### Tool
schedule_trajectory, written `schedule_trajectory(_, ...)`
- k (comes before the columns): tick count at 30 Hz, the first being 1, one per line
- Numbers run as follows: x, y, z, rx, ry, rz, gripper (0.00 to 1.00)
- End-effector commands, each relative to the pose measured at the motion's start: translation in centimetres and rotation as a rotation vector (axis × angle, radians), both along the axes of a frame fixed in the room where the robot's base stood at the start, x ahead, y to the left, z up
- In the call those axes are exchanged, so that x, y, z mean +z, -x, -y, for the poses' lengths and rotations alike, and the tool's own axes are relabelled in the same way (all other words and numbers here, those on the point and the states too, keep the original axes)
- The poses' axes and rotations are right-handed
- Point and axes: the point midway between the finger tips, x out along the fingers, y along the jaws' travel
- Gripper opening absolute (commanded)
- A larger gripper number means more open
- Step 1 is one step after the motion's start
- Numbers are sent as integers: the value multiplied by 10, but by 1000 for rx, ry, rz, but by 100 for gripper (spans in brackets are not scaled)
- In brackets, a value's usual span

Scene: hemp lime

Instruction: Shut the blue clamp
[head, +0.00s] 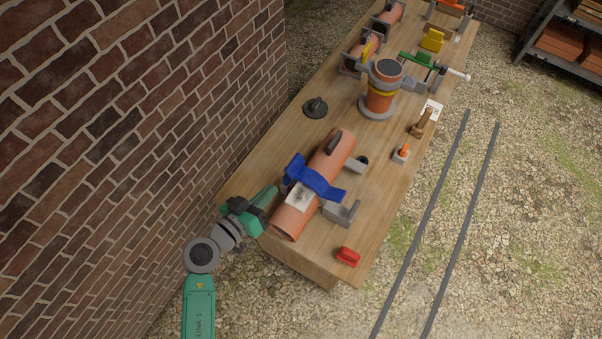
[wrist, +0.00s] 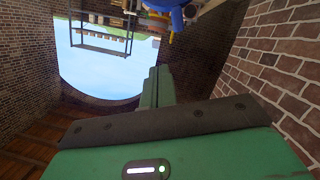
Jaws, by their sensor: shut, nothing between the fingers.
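The blue clamp (head: 316,179) lies across the terracotta pipe (head: 327,152) on the wooden bench, one end reaching out over each side. I cannot tell for sure how far it is open. A white label (head: 299,197) is on the pipe beside it. My gripper (head: 272,191) is shut and empty, left of the pipe's near part, with its green fingers pointing towards the clamp but apart from it. In the wrist view my shut fingers (wrist: 160,75) point up the picture, and a blue part (wrist: 176,14), likely the clamp, shows at the top edge.
The brick wall (head: 120,130) runs close along the left. Grey brackets (head: 341,213) and a red block (head: 347,257) are right of the pipe. A black-handled disc (head: 315,108) and an upright pipe (head: 380,92) with a yellow ring stand farther back.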

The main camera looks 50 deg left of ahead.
Motion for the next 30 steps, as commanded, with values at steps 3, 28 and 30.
schedule_trajectory(3,-3,-5,-1,-1,0,0,0)
schedule_trajectory(28,-60,-101,-2,-1,0,0,0)
schedule_trajectory(30,-61,-102,-2,-2,-1,-1,0)
